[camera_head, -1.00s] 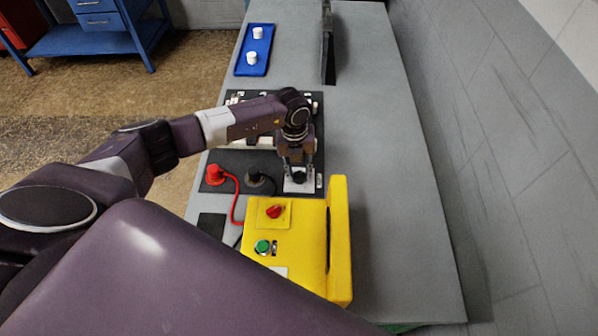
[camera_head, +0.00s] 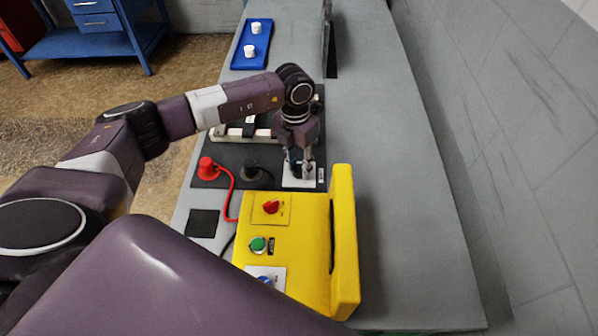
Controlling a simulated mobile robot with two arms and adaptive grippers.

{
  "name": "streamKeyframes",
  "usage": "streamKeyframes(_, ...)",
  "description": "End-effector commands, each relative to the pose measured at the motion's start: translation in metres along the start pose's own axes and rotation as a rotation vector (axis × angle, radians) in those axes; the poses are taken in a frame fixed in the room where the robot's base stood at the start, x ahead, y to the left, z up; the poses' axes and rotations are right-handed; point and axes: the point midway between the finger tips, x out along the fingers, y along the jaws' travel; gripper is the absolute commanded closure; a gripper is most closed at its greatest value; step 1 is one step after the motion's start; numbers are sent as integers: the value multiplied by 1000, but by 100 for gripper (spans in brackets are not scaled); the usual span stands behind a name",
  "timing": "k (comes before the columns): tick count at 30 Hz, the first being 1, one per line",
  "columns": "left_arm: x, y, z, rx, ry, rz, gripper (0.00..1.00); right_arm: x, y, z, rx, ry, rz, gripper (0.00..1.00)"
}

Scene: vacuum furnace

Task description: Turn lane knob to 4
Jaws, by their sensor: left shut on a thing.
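The lane knob (camera_head: 296,172) is a small black knob on a white plate (camera_head: 290,182) at the right end of the dark panel, just behind the yellow box. My left gripper (camera_head: 299,169) points down over the plate with its fingers around the knob, shut on it. The fingers hide most of the knob, and its pointer and numbers cannot be read. My right gripper is not in view.
A yellow box (camera_head: 290,260) with a red knob (camera_head: 271,207) and a green button (camera_head: 258,244) stands in front. A blue tray (camera_head: 251,47) with white cups is at the back. The bench's right side is clear.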

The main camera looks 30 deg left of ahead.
Motion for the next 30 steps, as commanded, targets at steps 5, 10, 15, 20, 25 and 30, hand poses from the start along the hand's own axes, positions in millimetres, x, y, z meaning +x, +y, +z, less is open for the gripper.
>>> streamKeyframes(5,4,1,2,168,4,2,98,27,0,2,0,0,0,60)
streamKeyframes(10,4,1,3,329,12,2,98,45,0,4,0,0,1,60)
streamKeyframes(15,4,0,3,491,21,3,98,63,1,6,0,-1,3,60)
streamKeyframes(20,3,1,3,641,30,4,98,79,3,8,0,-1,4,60)
streamKeyframes(25,3,0,3,803,39,4,98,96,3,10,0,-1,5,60)
streamKeyframes(30,2,0,3,962,47,5,98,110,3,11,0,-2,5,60)
